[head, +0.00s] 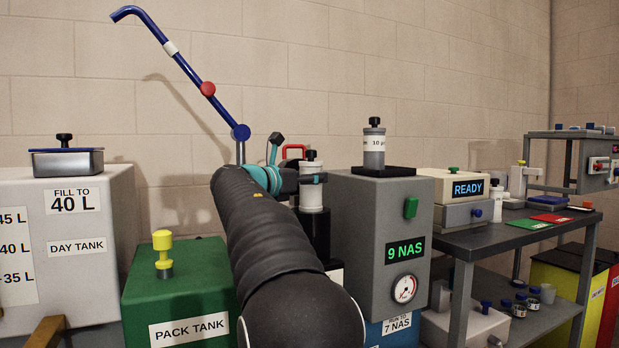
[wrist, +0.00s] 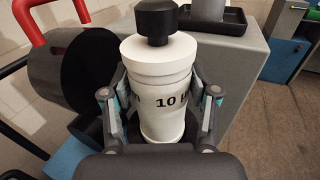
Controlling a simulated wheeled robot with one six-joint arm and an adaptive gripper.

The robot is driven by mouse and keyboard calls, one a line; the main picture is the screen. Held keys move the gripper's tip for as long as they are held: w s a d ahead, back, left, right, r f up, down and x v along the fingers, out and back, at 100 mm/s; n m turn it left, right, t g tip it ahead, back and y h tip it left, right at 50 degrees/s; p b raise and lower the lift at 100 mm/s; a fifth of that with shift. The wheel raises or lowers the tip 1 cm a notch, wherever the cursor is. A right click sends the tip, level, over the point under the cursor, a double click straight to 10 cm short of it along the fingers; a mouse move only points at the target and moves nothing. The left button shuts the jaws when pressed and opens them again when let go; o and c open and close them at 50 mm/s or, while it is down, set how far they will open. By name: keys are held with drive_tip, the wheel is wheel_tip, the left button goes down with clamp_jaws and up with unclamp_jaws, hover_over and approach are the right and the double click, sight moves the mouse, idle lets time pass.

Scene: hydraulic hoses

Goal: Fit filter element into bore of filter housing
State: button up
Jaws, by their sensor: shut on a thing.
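The filter element (wrist: 163,75) is a white cylinder with a black knob on top and a "10" label. It stands upright between the two fingers of my gripper (wrist: 160,95), which is shut on it. In the head view the element (head: 312,198) shows in my gripper (head: 316,179), above a black upright body (head: 318,232), which looks like the filter housing. The element's lower end and the bore are hidden, so I cannot tell whether it is inside or just above.
A dark round part (wrist: 92,72) with a red handle (wrist: 40,22) is close left of my gripper. The grey cabinet (head: 380,230) reading 9 NAS stands close right, with a second labelled cylinder (head: 374,150) on its black tray. The green pack tank (head: 178,290) is at left.

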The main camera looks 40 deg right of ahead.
sight(302, 208)
drive_tip(key=shift+f+b, duration=2.2)
drive_tip(key=shift+f, duration=1.35)
drive_tip(key=o, duration=1.5)
drive_tip(key=shift+c, duration=0.2)
drive_tip(key=shift+f, duration=0.1)
drive_tip(key=a, duration=0.5)
drive_tip(key=s+a, duration=0.1)
drive_tip(key=a, duration=0.1)
drive_tip(key=shift+a, duration=0.15)
